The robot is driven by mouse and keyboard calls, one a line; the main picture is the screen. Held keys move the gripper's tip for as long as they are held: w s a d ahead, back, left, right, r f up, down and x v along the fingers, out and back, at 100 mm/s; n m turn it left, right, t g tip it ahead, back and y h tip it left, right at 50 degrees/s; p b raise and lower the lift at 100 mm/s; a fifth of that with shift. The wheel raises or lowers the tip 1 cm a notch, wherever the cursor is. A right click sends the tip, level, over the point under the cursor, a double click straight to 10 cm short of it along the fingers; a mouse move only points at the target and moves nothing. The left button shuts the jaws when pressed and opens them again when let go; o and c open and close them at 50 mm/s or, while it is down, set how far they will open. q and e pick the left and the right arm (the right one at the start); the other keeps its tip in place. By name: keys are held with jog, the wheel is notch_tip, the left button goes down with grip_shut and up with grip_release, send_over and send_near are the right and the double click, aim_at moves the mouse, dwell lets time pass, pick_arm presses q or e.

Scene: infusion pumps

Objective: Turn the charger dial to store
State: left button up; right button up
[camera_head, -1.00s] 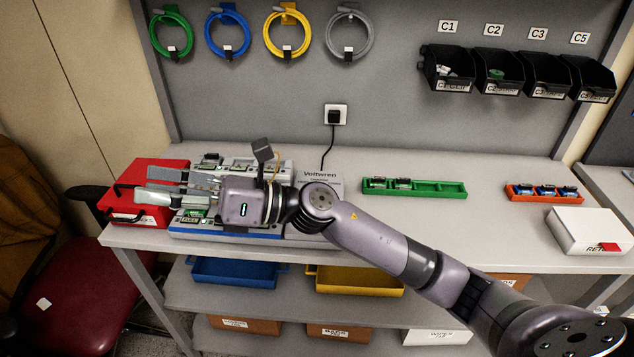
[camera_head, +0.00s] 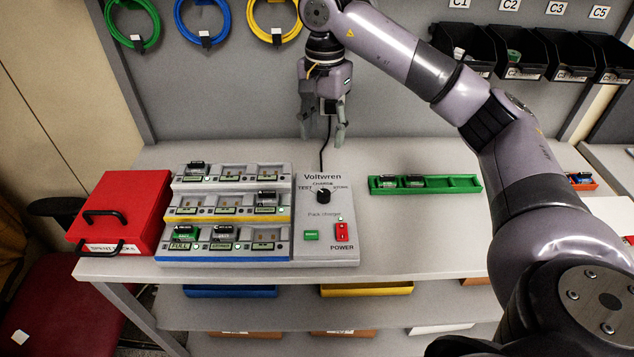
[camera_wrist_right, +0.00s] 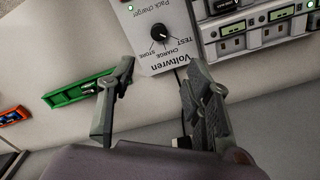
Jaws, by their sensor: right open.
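The pack charger (camera_head: 300,250), marked Voltwren, stands on the bench with stepped bays on its left and a control panel on its right. Its black dial (camera_head: 323,195) is on the panel, with TEST to its left, CHARGE above and STORE to its right. The dial also shows in the right wrist view (camera_wrist_right: 160,31), upside down; I cannot tell for sure which label its pointer meets. My right gripper (camera_head: 323,132) is open and empty, pointing down above and behind the dial, apart from it. Its fingers (camera_wrist_right: 160,70) show in the wrist view. My left gripper is out of view.
A red box (camera_head: 125,212) stands left of the charger. A green tray (camera_head: 450,185) with packs lies to its right. A red power switch (camera_head: 341,231) and a green button (camera_head: 311,235) sit below the dial. Black bins (camera_head: 520,53) hang at the back right.

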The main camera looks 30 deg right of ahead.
notch_tip(320, 180, down, 3)
jog(key=s, duration=0.1)
jog(key=p, duration=0.2)
send_over(323, 193)
notch_tip(323, 193, down, 6)
jog(key=shift+r, duration=0.15)
notch_tip(323, 193, down, 5)
jog(key=shift+s+r+p, duration=0.15)
jog(key=shift+p, duration=0.25)
notch_tip(323, 193, down, 2)
jog(key=shift+f, duration=0.4)
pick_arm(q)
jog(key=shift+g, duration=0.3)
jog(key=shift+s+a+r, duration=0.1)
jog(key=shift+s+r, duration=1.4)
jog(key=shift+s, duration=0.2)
pick_arm(e)
grip_shut()
